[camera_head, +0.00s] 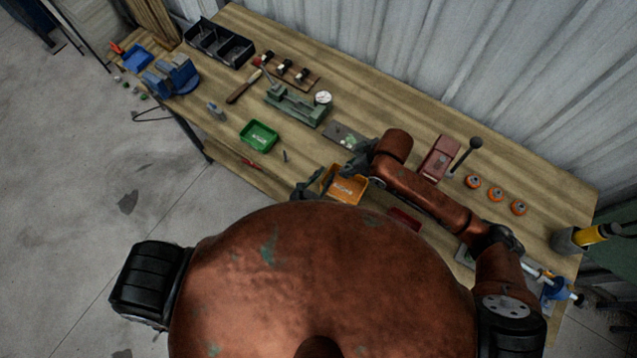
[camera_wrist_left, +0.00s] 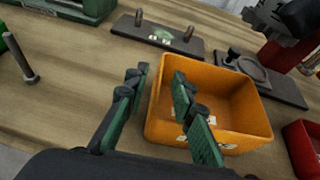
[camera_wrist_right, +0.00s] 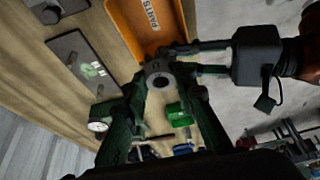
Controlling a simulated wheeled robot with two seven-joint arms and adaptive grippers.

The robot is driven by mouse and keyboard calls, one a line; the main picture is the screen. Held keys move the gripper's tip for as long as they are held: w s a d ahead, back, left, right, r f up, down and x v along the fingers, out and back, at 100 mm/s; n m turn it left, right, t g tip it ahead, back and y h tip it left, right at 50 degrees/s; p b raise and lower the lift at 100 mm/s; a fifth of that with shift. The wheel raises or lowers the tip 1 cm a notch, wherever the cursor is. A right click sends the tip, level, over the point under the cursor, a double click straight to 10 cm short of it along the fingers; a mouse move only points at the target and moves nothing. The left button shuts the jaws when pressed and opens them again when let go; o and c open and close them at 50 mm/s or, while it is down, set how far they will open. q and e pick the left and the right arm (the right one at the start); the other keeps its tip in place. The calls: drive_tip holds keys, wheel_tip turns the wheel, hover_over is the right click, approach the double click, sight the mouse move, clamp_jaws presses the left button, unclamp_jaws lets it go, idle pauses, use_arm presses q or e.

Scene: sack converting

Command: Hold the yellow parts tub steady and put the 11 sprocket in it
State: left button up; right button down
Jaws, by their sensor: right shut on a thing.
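The yellow parts tub (camera_head: 345,187), orange-yellow with a white label, stands on the bench and looks empty in the left wrist view (camera_wrist_left: 243,130). My left gripper (camera_wrist_left: 160,88) is open at the tub's left wall, one finger outside and one inside, with gaps visible. My right gripper (camera_head: 352,158) is above the bench just behind the tub.
A dark plate with pegs (camera_wrist_left: 160,35) lies behind the tub. A green tub (camera_head: 259,135) stands to its left and a red tray (camera_head: 405,219) to its right. A green fixture with a dial (camera_head: 295,104) is farther back. Orange rings (camera_head: 496,194) lie at the right.

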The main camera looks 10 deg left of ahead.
use_arm(q)
drive_tip(key=shift+x, duration=0.95)
drive_tip(key=shift+c, duration=0.7)
clamp_jaws()
